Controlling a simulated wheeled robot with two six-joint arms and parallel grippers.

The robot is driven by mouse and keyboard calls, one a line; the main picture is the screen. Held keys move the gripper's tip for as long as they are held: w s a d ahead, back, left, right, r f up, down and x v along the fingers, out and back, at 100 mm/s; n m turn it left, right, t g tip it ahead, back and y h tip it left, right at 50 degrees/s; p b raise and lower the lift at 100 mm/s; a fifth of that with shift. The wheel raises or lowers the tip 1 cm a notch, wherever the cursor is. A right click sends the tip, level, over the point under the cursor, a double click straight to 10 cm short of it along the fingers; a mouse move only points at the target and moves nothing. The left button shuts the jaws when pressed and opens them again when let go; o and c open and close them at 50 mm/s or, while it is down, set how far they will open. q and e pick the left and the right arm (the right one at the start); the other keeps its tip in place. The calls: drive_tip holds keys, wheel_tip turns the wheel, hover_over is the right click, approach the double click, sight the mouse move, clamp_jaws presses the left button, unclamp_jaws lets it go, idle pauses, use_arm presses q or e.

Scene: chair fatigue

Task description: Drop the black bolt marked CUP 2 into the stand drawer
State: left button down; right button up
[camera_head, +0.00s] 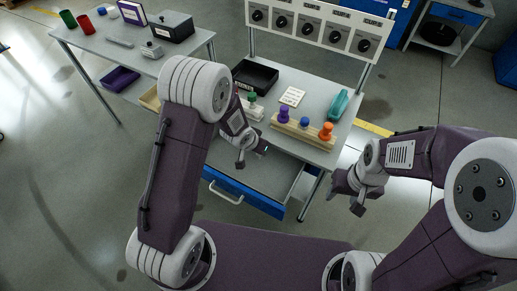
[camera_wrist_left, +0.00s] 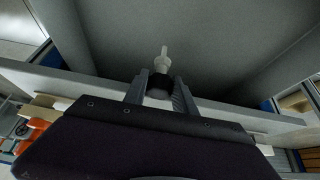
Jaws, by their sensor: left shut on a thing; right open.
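The stand drawer is pulled out below the work table in the head view, with a blue front (camera_head: 243,196) and a bare grey inside (camera_head: 262,178). My left gripper (camera_head: 252,155) is above the drawer's inside. In the left wrist view its fingers (camera_wrist_left: 160,84) are shut on a bolt with a black head (camera_wrist_left: 159,88) and a pale shank (camera_wrist_left: 163,59) pointing away from the gripper. I cannot read any marking on the bolt. In that view, grey walls and a floor lie beyond it. My right gripper (camera_head: 350,201) is open and empty, to the right of the drawer.
On the work table stand a black tray (camera_head: 256,75), a white card (camera_head: 292,96), a wooden rack (camera_head: 301,130) with purple, blue and orange knobs, and a teal object (camera_head: 339,105). A gauge panel (camera_head: 312,26) rises behind. A side table (camera_head: 131,59) stands at left.

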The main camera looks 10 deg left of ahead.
use_arm(q)
drive_tip(key=shift+f+b, duration=0.45)
drive_tip(key=shift+b, duration=0.05)
drive_tip(key=c, duration=1)
unclamp_jaws()
drive_tip(key=shift+r, duration=0.1)
drive_tip(key=w+p+v, duration=0.1)
drive_tip(key=p+v, duration=0.5)
drive_tip(key=v, duration=0.6)
drive_tip(key=s+a+r+n+g+y, duration=0.1)
drive_tip(key=s+a+r+n+g, duration=0.2)
drive_tip(key=s, duration=0.4)
drive_tip(key=s+a+r+n+g+y, duration=0.15)
drive_tip(key=s+a, duration=0.25)
drive_tip(key=s, duration=0.4)
drive_tip(key=shift+h, duration=0.35)
drive_tip(key=r+p, duration=0.8)
drive_tip(key=shift+w+r+p, duration=0.2)
drive_tip(key=shift+r+p, duration=0.15)
